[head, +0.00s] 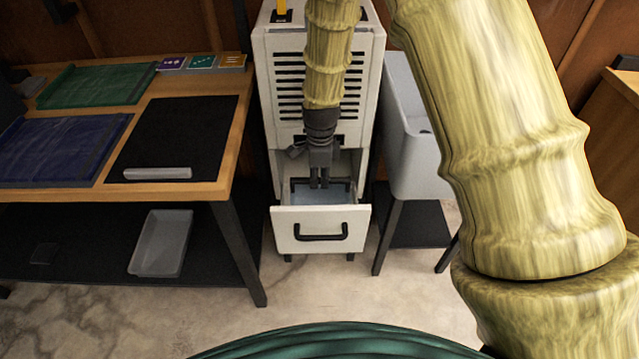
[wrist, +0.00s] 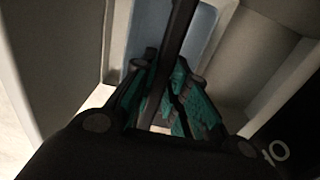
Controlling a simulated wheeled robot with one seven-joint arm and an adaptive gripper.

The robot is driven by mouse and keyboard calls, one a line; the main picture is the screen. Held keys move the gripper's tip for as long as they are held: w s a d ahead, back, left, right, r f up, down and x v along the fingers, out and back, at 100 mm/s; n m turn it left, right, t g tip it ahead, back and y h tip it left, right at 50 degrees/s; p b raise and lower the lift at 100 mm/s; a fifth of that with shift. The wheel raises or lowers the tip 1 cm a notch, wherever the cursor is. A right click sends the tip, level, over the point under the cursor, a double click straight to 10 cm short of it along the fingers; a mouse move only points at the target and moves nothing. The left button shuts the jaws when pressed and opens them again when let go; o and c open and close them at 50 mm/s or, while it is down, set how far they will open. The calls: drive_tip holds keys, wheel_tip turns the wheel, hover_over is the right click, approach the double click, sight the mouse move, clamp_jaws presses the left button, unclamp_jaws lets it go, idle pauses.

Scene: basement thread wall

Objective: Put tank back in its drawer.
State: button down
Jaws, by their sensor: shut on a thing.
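The tank (head: 302,195) is a pale blue box low inside the open drawer (head: 345,236) of the white cabinet (head: 268,75). My gripper (head: 320,184) reaches down into the drawer from above and is shut on the tank, seemingly on a dark bar across it. In the wrist view my gripper (wrist: 165,98) has that dark bar between its teal-padded fingers, with the blue tank (wrist: 146,30) on both sides of the bar. The drawer has a black handle on its front. The tank's lower part is hidden, so I cannot tell if it touches the drawer floor.
A wooden workbench (head: 215,185) with mats stands close on the left, a grey tray (head: 163,243) on its lower shelf. A grey basin (head: 410,150) on dark legs stands close on the right. The floor (head: 300,295) before the drawer is clear.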

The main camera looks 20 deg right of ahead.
drive_tip(key=shift+f, duration=1.05)
drive_tip(key=c, duration=1.4)
unclamp_jaws()
drive_tip(key=shift+f, duration=0.1)
wheel_tip(320, 180, up, 12)
drive_tip(key=shift+d+r+p, duration=0.1)
drive_tip(key=shift+r+p, duration=0.05)
drive_tip(key=shift+p, duration=0.65)
